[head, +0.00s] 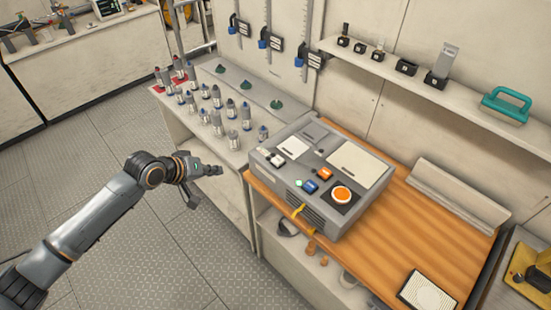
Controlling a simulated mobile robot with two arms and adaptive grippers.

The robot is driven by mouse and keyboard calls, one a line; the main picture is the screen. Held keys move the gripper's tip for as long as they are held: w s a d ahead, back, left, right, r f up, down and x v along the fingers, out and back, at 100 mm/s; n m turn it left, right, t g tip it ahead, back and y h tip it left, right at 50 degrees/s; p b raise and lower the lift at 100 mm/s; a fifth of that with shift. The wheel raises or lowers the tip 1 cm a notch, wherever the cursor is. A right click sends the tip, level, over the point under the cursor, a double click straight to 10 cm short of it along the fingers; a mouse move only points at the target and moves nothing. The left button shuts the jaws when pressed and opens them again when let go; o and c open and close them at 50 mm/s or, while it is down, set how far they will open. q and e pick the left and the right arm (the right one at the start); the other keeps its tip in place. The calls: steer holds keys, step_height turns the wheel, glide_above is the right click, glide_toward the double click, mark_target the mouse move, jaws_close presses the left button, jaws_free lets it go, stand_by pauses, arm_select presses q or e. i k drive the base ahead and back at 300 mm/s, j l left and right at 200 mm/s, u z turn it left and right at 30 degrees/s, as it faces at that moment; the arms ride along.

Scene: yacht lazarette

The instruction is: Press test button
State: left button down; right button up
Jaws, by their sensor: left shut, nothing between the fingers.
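A grey control box (330,228) sits on the wooden worktop. Its sloped top carries a large round orange button (343,195), a small orange button (324,174), a blue button (310,187) and a small pale green-white button (298,183). I cannot read which one is labelled test. My left gripper (218,170) is shut and empty, to the left of the box and apart from it, near the front edge of the grey bench. My right gripper is not in view.
Several small bottles (232,138) stand on the grey bench (240,160) behind the gripper. A wall shelf (400,75) holds small dark blocks and a green-handled tool (506,103). A white-topped pad (428,293) lies on the worktop (400,240). The floor at left is clear.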

mark_target(278, 161)
steer(key=k+j+z, duration=0.1)
steer(key=z, duration=0.35)
steer(key=k+j+z, duration=0.2)
steer(key=z, duration=0.25)
steer(key=k+j+z, duration=0.15)
steer(key=z, duration=0.3)
